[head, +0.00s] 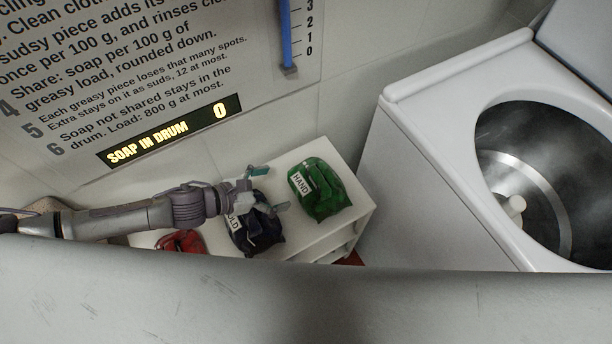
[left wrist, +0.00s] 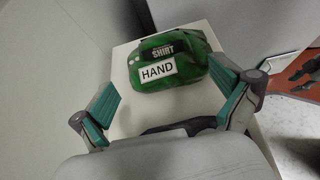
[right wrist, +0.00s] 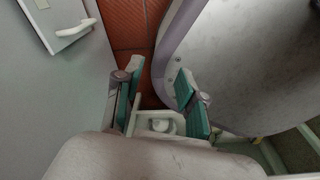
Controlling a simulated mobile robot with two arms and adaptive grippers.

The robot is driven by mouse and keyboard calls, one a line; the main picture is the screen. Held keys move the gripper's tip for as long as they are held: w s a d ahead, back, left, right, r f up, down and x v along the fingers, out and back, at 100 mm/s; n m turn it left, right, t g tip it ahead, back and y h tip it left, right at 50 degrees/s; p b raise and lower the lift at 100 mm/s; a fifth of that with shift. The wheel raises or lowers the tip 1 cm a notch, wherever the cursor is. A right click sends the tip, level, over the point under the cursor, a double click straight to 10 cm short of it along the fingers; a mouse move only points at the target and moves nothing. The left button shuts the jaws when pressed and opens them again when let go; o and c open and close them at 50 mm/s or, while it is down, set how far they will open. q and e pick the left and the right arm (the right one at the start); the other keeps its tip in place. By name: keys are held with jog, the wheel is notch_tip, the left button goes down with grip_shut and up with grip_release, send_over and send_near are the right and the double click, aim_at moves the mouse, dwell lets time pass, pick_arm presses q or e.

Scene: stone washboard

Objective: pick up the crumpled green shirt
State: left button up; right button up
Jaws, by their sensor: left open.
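The crumpled green shirt (head: 328,190) is a bundle with a white HAND label, lying on the right part of a white shelf top. In the left wrist view the shirt (left wrist: 205,73) also carries a dark SHIRT tag. My left gripper (head: 270,188) is open and empty, just left of the shirt and over a dark bundle. In its own view the open fingers (left wrist: 168,100) stand on either side, with the shirt ahead of them, apart from it. My right gripper (right wrist: 160,80) shows only in the right wrist view, open, with nothing between its fingers.
A dark blue bundle (head: 263,232) and a red bundle (head: 182,242) lie left of the shirt on the white shelf (head: 340,160). A white washer (head: 430,150) with an open drum stands to the right. A wall panel (head: 150,80) rises behind.

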pick_arm(q)
send_near(317, 177)
jog(key=x, duration=0.4)
jog(key=shift+s+f, duration=0.2)
jog(key=shift+f, duration=0.15)
jog(key=shift+w+d+f, duration=0.35)
jog(key=shift+w+d, duration=0.15)
jog(key=shift+d, duration=0.1)
jog(key=x, duration=0.3)
jog(key=shift+w+d+r, duration=0.1)
jog(key=shift+w+d, duration=0.2)
jog(key=shift+d, duration=0.05)
jog(key=shift+w+d+f, duration=0.3)
jog(key=shift+d, duration=0.05)
pick_arm(e)
jog(key=shift+s+d, duration=0.65)
jog(key=shift+d, duration=0.2)
pick_arm(q)
jog(key=shift+c, duration=1)
jog(key=shift+r, duration=0.1)
jog(key=c, duration=1.3)
pick_arm(e)
jog(key=shift+d, duration=0.3)
